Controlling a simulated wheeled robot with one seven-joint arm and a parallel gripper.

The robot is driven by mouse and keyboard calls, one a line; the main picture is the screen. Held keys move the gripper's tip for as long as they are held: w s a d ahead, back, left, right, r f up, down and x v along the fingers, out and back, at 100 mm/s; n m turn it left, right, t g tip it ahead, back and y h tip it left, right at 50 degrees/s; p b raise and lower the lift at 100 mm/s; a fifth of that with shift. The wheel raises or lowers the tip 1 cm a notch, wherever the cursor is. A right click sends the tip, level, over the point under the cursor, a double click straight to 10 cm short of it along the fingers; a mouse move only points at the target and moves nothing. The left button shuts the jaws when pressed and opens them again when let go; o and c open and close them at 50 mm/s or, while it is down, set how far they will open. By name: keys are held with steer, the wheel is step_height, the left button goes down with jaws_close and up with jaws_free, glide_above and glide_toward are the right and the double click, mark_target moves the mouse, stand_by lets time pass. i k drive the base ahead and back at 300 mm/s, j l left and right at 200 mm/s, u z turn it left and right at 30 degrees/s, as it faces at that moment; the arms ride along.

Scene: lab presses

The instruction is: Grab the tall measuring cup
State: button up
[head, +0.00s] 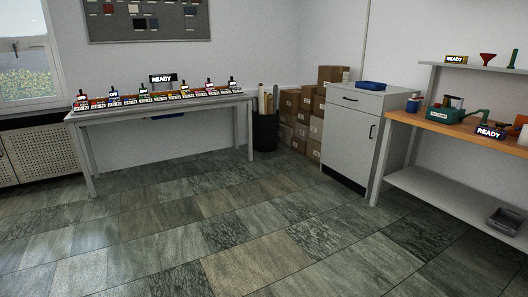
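I cannot make out a tall measuring cup for certain; the items on the furniture are small. A white object (523,136) at the right edge of the picture stands on the wooden workbench (430,125) and is partly cut off. My gripper is not in view.
A long table (160,108) with a row of labelled devices stands at the back left. A dark bin (265,132), stacked cardboard boxes (312,118) and the grey cabinet (349,135) line the back. A grey tray (505,220) lies on the workbench's lower shelf. The tiled floor is clear.

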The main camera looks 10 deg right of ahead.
mark_target(345, 74)
steer(key=i, duration=6.1)
steer(key=l+z, duration=0.05)
steer(key=l, duration=0.3)
